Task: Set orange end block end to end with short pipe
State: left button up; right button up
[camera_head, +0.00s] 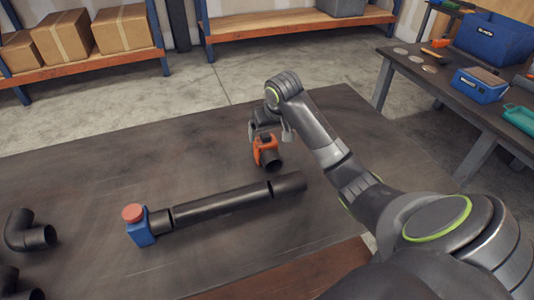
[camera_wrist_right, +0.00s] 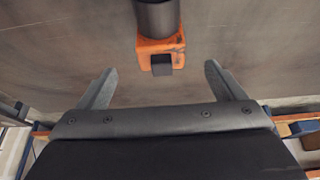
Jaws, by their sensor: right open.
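The orange end block (camera_head: 264,148) stands on the dark table, beyond the right end of the pipe line. A dark round stub faces out from it toward the near side. In the right wrist view the orange block (camera_wrist_right: 160,47) is just ahead, centred between the fingers. My right gripper (camera_head: 269,130) is open and empty at the block's far side; no grip shows. A short dark pipe piece (camera_head: 289,185), likely the short pipe, forms the right end of the line, apart from the orange block. My left gripper is not in view.
A long dark pipe (camera_head: 222,206) runs left to a blue block with a red cap (camera_head: 142,230). A black elbow (camera_head: 32,232) lies at the left edge. The table's far left is clear. A side bench (camera_head: 450,92) with blue bins stands at right.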

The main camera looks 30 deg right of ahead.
aim_at(267, 142)
jog(key=p+x, duration=0.1)
jog(key=x, duration=0.9)
jog(key=shift+s+a, duration=0.1)
grip_shut()
jog(key=shift+r, duration=0.2)
dwell(0.4)
